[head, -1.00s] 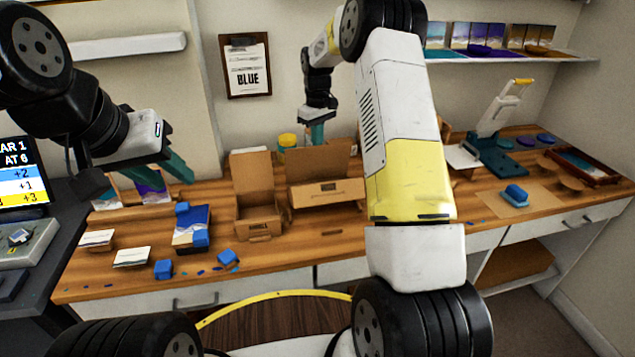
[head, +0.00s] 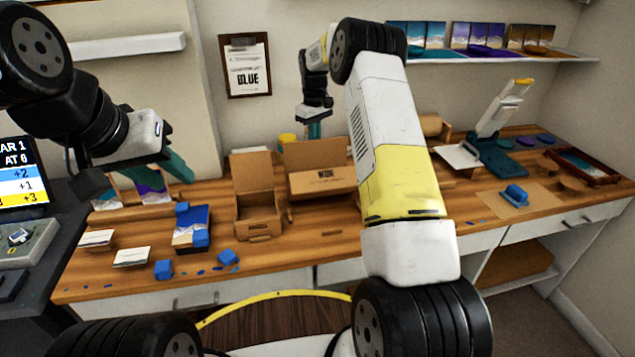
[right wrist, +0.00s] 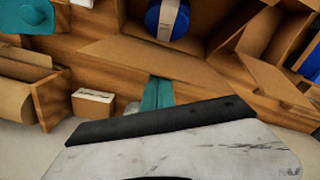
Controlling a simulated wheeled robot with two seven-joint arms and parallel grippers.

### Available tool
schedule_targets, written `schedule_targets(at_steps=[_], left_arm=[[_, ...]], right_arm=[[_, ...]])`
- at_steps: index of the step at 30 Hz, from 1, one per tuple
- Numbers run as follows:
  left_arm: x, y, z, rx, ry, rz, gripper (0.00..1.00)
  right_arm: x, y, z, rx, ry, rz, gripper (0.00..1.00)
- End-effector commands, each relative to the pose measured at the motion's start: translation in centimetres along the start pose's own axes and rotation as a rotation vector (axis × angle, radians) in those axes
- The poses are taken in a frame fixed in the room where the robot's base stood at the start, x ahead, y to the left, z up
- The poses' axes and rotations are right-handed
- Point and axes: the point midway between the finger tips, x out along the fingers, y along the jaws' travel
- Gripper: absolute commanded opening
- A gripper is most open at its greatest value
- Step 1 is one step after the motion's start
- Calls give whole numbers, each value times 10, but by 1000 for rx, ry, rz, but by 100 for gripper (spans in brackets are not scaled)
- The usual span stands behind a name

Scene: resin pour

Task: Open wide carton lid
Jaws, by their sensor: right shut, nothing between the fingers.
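A narrower open carton (head: 257,222) stands just left of the wide one. Blue blocks (head: 163,269) and cards (head: 131,257) lie on the left of the workbench (head: 300,253). A teal press (head: 498,160) stands at the right. The bench front near the middle is mostly clear.

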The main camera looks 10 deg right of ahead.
Motion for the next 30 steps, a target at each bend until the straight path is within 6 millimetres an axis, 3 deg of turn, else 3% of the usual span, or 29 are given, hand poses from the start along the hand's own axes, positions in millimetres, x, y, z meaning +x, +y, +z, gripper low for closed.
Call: schedule_targets(at_steps=[12,30], left_arm=[[0,0,0,0,0,0,36],[0,0,0,0,0,0,36]], right_arm=[[-2,0,-2,-1,0,-1,0],[-73,1,-2,-1,2,0,0]])
